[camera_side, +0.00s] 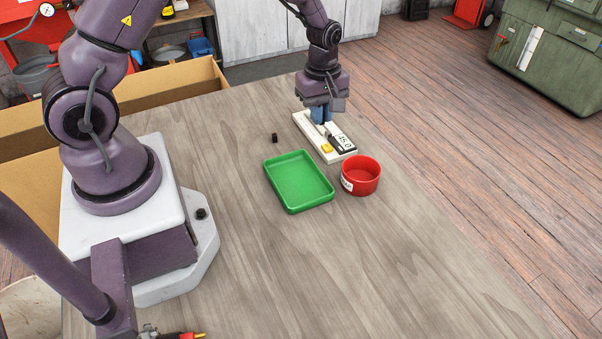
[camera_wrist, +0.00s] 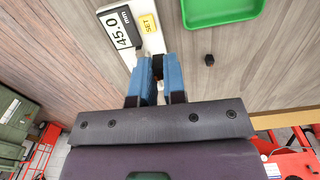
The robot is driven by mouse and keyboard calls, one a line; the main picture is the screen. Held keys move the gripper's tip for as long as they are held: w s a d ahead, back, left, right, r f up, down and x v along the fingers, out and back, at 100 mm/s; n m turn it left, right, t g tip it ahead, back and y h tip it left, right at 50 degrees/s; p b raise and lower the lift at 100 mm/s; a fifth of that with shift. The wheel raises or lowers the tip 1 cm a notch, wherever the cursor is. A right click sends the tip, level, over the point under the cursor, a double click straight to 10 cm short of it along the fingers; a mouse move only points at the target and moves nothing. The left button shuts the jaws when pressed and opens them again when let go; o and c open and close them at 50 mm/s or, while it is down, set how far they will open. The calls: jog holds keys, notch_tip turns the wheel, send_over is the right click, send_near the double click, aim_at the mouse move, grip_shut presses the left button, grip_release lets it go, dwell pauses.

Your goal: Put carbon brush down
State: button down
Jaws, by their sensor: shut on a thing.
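My gripper (camera_side: 321,112) points down over the white length gauge (camera_side: 308,124), at its far end. In the wrist view my blue fingers (camera_wrist: 159,72) are shut on a small dark carbon brush (camera_wrist: 158,63), mostly hidden between them. In the side view the fingers hide the held brush. I cannot tell whether it touches the gauge. The gauge also shows in the wrist view (camera_wrist: 146,10); its display reads 45.0 mm beside a yellow SET button. Another small dark block, like a brush, (camera_side: 275,137) lies on the table left of the gauge; it also shows in the wrist view (camera_wrist: 209,59).
An empty green tray (camera_side: 299,181) lies on the wooden table (camera_side: 400,270) in front of the gauge. A red round bowl (camera_side: 361,175) with a white label stands right of the tray. The table's right edge runs close by the gauge. The front of the table is clear.

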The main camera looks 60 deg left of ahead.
send_near(291, 173)
jog(key=shift+n, duration=0.3)
notch_tip(291, 173, down, 6)
jog(key=shift+w+f, duration=0.1)
jog(key=shift+f, duration=0.35)
jog(key=shift+f, duration=0.1)
jog(key=c, duration=1.2)
grip_release()
